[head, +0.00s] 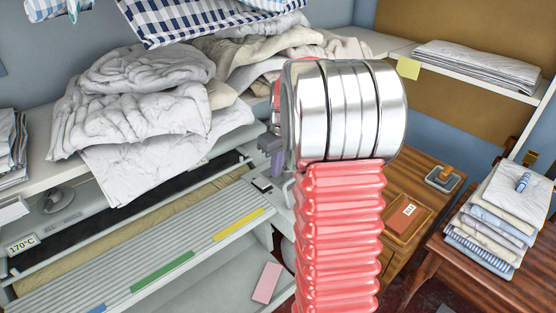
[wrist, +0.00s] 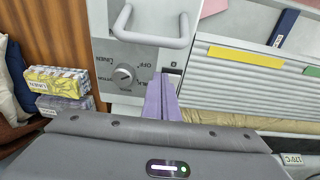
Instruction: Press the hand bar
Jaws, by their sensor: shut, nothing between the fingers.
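The rotary ironer's ribbed grey feed board (head: 150,275) runs across the lower left in the head view. A pale rail (head: 110,231) lies along the ironer between a dark strip and a tan surface; I cannot tell for certain if it is the hand bar. The ribbed board (wrist: 250,78) also shows at right in the wrist view, with a grey U-shaped handle (wrist: 155,40) on the end panel. My gripper (wrist: 165,78) is shut and empty. Its lavender fingers lie over the panel edge, beside a small dark switch. In the head view, my gripper (head: 272,158) is partly hidden by my arm.
Rumpled white laundry (head: 140,95) covers the shelf above the ironer. A dial (wrist: 123,75) marked OFF and LINEN is left of the fingers. A wooden cabinet (head: 425,185) and folded cloths (head: 500,215) are at right.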

